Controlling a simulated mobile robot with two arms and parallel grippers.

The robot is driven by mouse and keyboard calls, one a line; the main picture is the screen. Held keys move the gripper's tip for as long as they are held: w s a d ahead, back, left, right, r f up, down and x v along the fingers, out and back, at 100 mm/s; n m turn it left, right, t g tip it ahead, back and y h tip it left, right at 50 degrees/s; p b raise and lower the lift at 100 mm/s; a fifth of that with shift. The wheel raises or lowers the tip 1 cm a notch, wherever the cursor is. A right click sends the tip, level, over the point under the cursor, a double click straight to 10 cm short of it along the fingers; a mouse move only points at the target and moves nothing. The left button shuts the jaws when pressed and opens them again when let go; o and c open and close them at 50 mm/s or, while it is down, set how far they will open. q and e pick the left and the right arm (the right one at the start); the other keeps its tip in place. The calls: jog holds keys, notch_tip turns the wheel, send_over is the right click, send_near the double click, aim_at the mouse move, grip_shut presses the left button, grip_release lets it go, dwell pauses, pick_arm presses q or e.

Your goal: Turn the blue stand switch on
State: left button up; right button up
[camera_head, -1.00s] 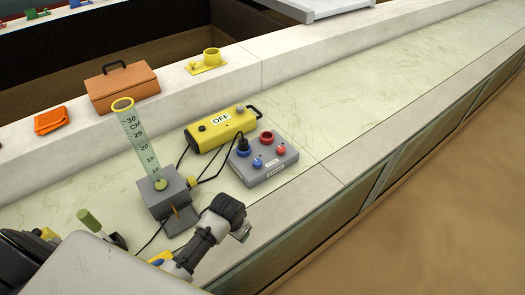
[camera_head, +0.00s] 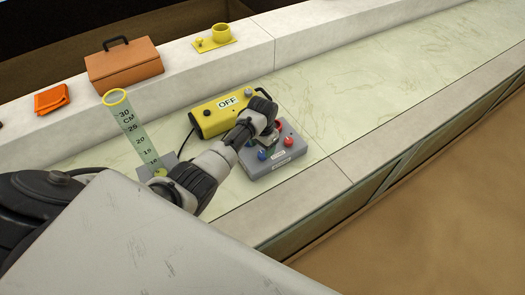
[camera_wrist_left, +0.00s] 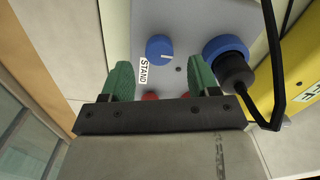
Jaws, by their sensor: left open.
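The blue stand switch (camera_wrist_left: 159,48) is a round blue knob with a pale pointer mark, beside a white STAND label in the left wrist view. It sits on a grey control box (camera_wrist_left: 200,18). In the head view the blue knob (camera_head: 262,155) shows near the front of the grey box (camera_head: 297,152). My left gripper (camera_wrist_left: 160,76) is open, its two green fingers over the box, with the knob ahead of the gap between them. In the head view the left gripper (camera_head: 270,130) hides part of the box. My right gripper is not in view.
A yellow box (camera_head: 210,119) showing OFF stands behind the grey box. A black plug (camera_wrist_left: 236,72) with a cable sits in a blue socket close to the right finger. Red knobs (camera_head: 288,141) share the box. A measuring cylinder (camera_head: 128,125) stands left.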

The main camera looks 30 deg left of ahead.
aim_at(262, 154)
pick_arm(q)
jog(key=shift+f, duration=1.8)
jog(key=shift+s, duration=0.1)
jog(key=c, duration=0.9)
